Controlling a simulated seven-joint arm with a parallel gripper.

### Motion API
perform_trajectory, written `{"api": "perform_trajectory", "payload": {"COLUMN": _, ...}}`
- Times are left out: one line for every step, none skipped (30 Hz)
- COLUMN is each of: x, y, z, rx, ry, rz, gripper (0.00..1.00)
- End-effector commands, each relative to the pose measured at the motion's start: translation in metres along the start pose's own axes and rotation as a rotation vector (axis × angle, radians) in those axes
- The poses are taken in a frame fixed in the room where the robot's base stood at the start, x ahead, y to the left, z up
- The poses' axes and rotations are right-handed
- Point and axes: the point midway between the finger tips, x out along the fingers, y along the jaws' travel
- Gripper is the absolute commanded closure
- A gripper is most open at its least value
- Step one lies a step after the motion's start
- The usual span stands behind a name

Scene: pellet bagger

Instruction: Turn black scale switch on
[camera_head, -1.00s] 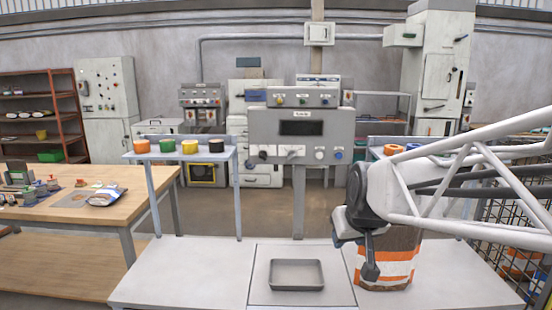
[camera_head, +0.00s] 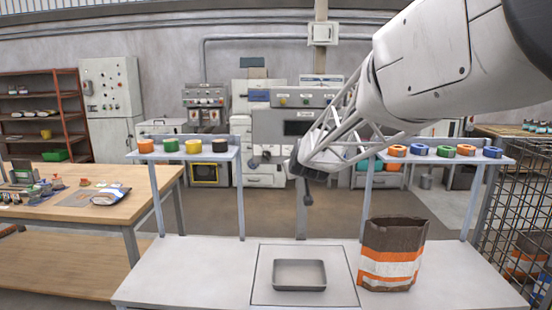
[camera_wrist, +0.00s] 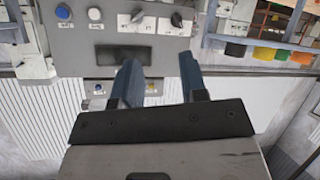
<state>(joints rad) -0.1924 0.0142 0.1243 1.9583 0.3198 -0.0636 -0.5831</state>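The grey scale panel (camera_head: 262,125) hangs on a post behind the white bench, with a dark display (camera_head: 297,128). Its black switch (camera_head: 266,156) is at the lower left of the panel. My gripper (camera_head: 307,188) hangs in front of the panel's lower part. In the wrist view my gripper (camera_wrist: 157,60) is open and empty, its two dark fingers apart, clear of the switch.
A tray (camera_head: 299,275) and a bag (camera_head: 392,252) stand on the white bench. Shelves with coloured rolls flank the panel, left (camera_head: 184,155) and right (camera_head: 445,159). A wooden table (camera_head: 140,190) stands left. A wire cage (camera_head: 520,195) stands right.

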Motion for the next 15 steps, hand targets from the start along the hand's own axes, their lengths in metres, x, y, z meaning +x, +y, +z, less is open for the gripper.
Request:
{"api": "perform_trajectory", "payload": {"x": 0.015, "y": -0.004, "z": -0.006, "rx": -0.009, "ry": 0.019, "rz": 0.008, "gripper": 0.61}}
{"api": "perform_trajectory", "payload": {"x": 0.023, "y": -0.005, "z": -0.010, "rx": -0.016, "ry": 0.033, "rz": 0.016, "gripper": 0.61}}
{"api": "perform_trajectory", "payload": {"x": 0.033, "y": -0.006, "z": -0.015, "rx": -0.025, "ry": 0.051, "rz": 0.026, "gripper": 0.61}}
{"api": "perform_trajectory", "payload": {"x": 0.041, "y": -0.007, "z": -0.018, "rx": -0.031, "ry": 0.064, "rz": 0.033, "gripper": 0.61}}
{"api": "perform_trajectory", "payload": {"x": 0.049, "y": -0.009, "z": -0.022, "rx": -0.038, "ry": 0.078, "rz": 0.042, "gripper": 0.61}}
{"api": "perform_trajectory", "payload": {"x": 0.060, "y": -0.010, "z": -0.027, "rx": -0.045, "ry": 0.094, "rz": 0.053, "gripper": 0.61}}
{"api": "perform_trajectory", "payload": {"x": 0.067, "y": -0.012, "z": -0.030, "rx": -0.053, "ry": 0.107, "rz": 0.061, "gripper": 0.61}}
{"api": "perform_trajectory", "payload": {"x": 0.075, "y": -0.014, "z": -0.033, "rx": -0.060, "ry": 0.120, "rz": 0.069, "gripper": 0.61}}
{"api": "perform_trajectory", "payload": {"x": 0.085, "y": -0.016, "z": -0.038, "rx": -0.068, "ry": 0.136, "rz": 0.081, "gripper": 0.61}}
{"api": "perform_trajectory", "payload": {"x": 0.092, "y": -0.018, "z": -0.040, "rx": -0.074, "ry": 0.148, "rz": 0.090, "gripper": 0.61}}
{"api": "perform_trajectory", "payload": {"x": 0.100, "y": -0.020, "z": -0.043, "rx": -0.080, "ry": 0.160, "rz": 0.100, "gripper": 0.61}}
{"api": "perform_trajectory", "payload": {"x": 0.110, "y": -0.022, "z": -0.047, "rx": -0.089, "ry": 0.175, "rz": 0.113, "gripper": 0.61}}
{"api": "perform_trajectory", "payload": {"x": 0.118, "y": -0.024, "z": -0.049, "rx": -0.096, "ry": 0.187, "rz": 0.122, "gripper": 0.61}}
{"api": "perform_trajectory", "payload": {"x": 0.125, "y": -0.025, "z": -0.052, "rx": -0.101, "ry": 0.199, "rz": 0.133, "gripper": 0.61}}
{"api": "perform_trajectory", "payload": {"x": 0.135, "y": -0.029, "z": -0.054, "rx": -0.110, "ry": 0.212, "rz": 0.146, "gripper": 0.61}}
